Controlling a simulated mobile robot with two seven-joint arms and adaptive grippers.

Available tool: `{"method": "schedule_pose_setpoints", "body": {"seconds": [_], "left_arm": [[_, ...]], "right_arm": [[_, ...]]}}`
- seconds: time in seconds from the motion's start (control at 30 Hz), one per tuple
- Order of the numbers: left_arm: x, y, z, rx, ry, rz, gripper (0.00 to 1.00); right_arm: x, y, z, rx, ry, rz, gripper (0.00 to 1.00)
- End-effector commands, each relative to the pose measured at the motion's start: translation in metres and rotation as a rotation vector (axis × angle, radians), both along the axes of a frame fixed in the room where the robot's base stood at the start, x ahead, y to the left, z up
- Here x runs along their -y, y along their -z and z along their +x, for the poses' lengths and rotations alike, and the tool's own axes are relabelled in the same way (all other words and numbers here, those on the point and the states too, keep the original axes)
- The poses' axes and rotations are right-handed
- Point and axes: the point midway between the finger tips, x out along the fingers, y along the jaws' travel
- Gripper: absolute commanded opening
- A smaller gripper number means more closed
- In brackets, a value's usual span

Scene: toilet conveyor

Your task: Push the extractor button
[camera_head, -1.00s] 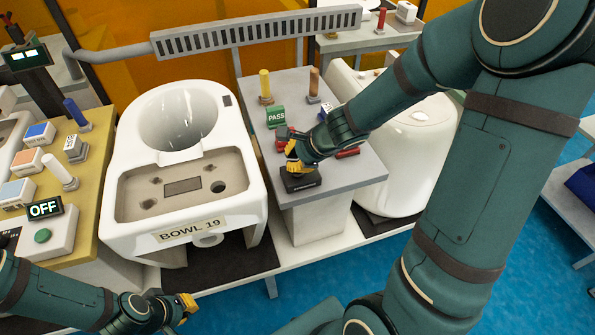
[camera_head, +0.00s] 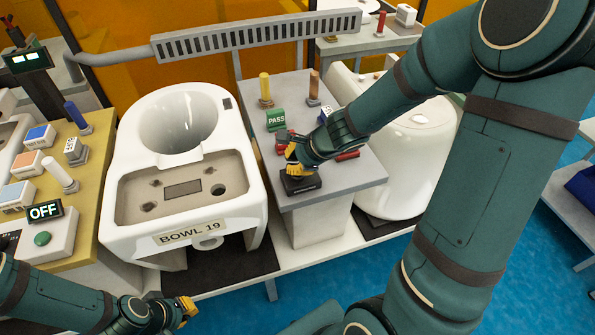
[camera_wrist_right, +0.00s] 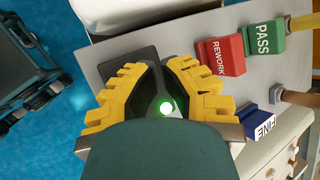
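A white control box (camera_head: 62,226) with a round green button (camera_head: 42,238) and a display reading OFF (camera_head: 45,211) stands at the left on the tan bench; no extractor label is readable. My left gripper (camera_head: 187,308) is low in the head view, right of and below the box, apart from it; its opening is unclear. My right gripper (camera_head: 297,160) is over the grey side table, just above a black pad (camera_head: 300,182). In the right wrist view its yellow fingers (camera_wrist_right: 157,72) converge at the tips, with a bright green-white spot between them and nothing clearly held.
A white toilet bowl labelled BOWL 19 (camera_head: 240,190) stands between the bench and side table (camera_head: 350,172). Green PASS (camera_head: 276,119) and red REWORK (camera_wrist_right: 220,57) blocks are near my right gripper. A slotted grey duct (camera_head: 258,32) runs behind. Several blocks and upright handles crowd the bench.

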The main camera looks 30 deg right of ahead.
Motion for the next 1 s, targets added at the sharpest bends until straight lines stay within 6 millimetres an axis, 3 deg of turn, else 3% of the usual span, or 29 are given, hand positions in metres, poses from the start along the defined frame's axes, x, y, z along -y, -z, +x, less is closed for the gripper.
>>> {"method": "schedule_pose_setpoints", "body": {"seconds": [0.53,1.0], "left_arm": [[0.0,0.011,0.0,0.0,0.0,0.0,0.0],[0.0,0.007,0.0,0.0,0.0,0.0,0.0]], "right_arm": [[0.0,0.01,0.0,0.0,0.0,0.0,0.0],[0.0,0.006,-0.001,-0.003,0.001,-0.001,0.0]]}}
